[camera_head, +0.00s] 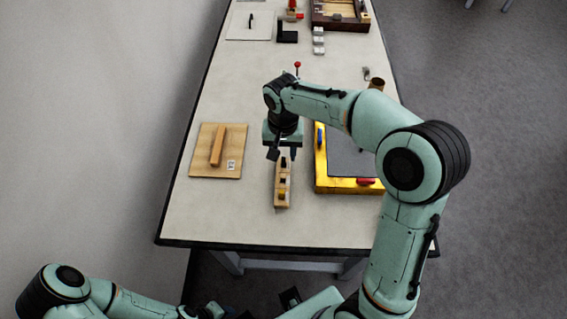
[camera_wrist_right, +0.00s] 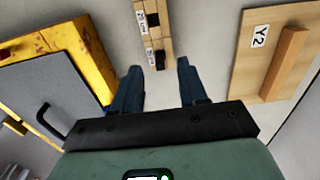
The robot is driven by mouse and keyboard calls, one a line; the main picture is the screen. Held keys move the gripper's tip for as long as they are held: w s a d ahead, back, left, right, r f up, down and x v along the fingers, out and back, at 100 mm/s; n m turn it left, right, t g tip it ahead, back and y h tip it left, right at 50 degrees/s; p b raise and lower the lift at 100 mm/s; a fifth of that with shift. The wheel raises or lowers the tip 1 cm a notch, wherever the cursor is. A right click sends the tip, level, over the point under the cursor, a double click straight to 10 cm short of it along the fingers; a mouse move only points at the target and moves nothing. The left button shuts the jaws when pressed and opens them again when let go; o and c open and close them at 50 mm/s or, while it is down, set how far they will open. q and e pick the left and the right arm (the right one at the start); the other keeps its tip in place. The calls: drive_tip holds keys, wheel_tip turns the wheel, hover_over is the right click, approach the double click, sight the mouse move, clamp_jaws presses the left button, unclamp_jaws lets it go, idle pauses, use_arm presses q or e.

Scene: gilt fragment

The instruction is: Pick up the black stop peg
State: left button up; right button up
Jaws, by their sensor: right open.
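A narrow wooden block (camera_head: 281,201) lies lengthwise on the table and holds several small black pegs (camera_head: 282,181). I cannot tell for sure which one is the stop peg. In the right wrist view the block (camera_wrist_right: 142,36) shows two black pegs, and the nearer peg (camera_wrist_right: 159,59) appears just beyond the gap between my fingers. My right gripper (camera_head: 282,155) is over the far end of the block, pointing down. It is open and empty, with its blue-grey fingers (camera_wrist_right: 158,76) apart. My left gripper does not show clearly; only the left arm is at the bottom left.
A wooden board (camera_head: 203,165) with a raised bar lies left of the block. A yellow-framed grey panel (camera_head: 322,187) with a handle lies close on the right. A black bracket (camera_head: 287,36) and other items stand farther back. The table front is clear.

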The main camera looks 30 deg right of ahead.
sight(284, 158)
drive_tip(key=f, duration=0.5)
drive_tip(key=shift+w+d, duration=0.25)
drive_tip(key=shift+w, duration=0.05)
drive_tip(key=shift+r, duration=0.1)
clamp_jaws()
drive_tip(key=shift+r, duration=0.1)
